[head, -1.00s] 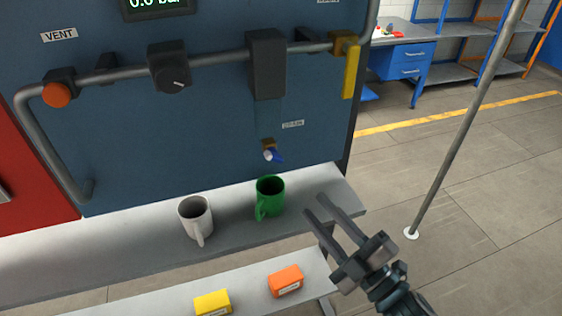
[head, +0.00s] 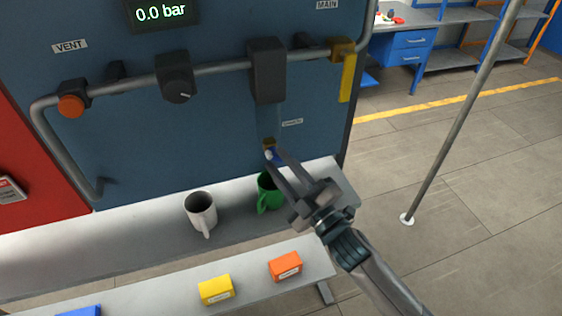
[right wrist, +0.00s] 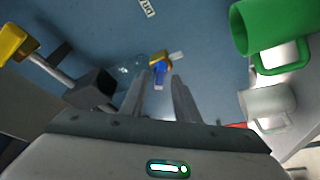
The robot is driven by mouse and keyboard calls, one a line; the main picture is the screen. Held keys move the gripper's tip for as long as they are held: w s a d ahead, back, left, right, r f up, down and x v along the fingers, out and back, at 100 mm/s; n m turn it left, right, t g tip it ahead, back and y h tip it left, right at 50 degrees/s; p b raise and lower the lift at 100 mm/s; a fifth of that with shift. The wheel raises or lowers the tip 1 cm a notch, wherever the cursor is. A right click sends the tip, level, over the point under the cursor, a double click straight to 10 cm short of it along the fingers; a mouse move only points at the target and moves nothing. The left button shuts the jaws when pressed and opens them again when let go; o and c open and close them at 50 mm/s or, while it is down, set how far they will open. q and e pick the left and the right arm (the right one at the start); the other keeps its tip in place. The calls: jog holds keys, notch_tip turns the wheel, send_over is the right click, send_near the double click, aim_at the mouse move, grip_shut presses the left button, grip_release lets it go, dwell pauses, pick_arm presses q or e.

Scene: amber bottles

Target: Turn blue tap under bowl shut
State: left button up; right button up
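The tap (head: 270,145) has a brass body and a blue lever (right wrist: 159,72). It sits on the blue panel, below a faint see-through bowl (head: 268,118) under a dark block. My right gripper (head: 277,160) is open, with its fingertips at the tap and partly covering it in the head view. In the right wrist view, the blue lever shows between the two fingertips (right wrist: 160,84); I cannot tell whether they touch it. My left gripper is not in view.
A green mug (head: 265,192) stands on the shelf just below my right gripper, partly hidden by it. A white mug (head: 201,215) stands left of it. Yellow (head: 215,289) and orange (head: 286,266) boxes lie on the lower shelf. A pipe (head: 215,67) crosses the panel above.

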jog(key=shift+c, duration=0.6)
grip_shut()
